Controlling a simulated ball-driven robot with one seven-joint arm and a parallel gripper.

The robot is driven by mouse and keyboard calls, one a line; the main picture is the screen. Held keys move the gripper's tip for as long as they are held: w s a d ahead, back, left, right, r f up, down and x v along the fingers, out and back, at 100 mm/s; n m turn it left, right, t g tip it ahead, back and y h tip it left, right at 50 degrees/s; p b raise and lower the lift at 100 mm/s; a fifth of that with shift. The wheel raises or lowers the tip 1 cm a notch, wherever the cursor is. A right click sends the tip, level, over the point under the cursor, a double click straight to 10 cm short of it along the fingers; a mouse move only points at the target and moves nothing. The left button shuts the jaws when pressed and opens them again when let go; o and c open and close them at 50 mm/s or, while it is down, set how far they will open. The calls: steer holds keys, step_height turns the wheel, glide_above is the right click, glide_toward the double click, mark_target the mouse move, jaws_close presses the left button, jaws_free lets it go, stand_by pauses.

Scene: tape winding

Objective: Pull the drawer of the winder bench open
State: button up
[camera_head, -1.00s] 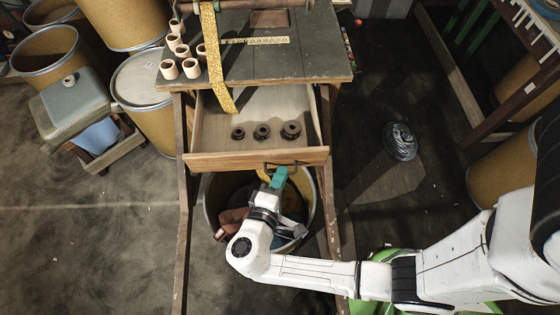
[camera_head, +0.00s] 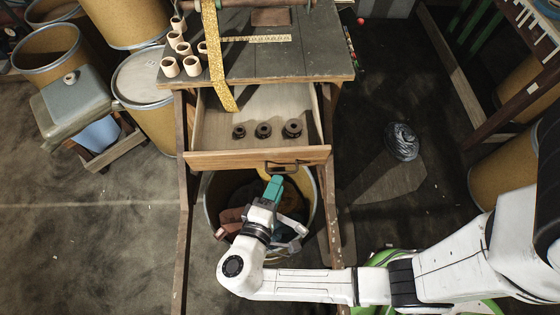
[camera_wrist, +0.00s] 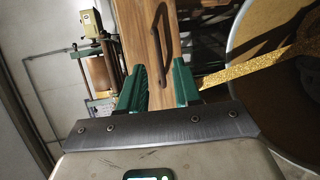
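The winder bench (camera_head: 290,62) stands at the top middle of the head view. Its wooden drawer (camera_head: 225,160) is pulled well out, with three dark flanged pieces inside. The dark drawer handle (camera_head: 283,165) is on the drawer's front; it also shows in the wrist view (camera_wrist: 157,35). My gripper (camera_head: 273,186) is just below the handle in the head view.
A round bin (camera_head: 313,205) stands under the drawer, below my gripper. Several fibre drums (camera_head: 45,52) stand at the left beside a grey box (camera_head: 68,105). Yellow tape (camera_head: 217,60) hangs from the bench into the drawer. Floor right of the bench is mostly clear, with a dark bundle (camera_head: 402,142).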

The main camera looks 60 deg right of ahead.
steer(key=v, duration=0.6)
steer(key=shift+a+b, duration=0.3)
steer(key=shift+s, duration=0.15)
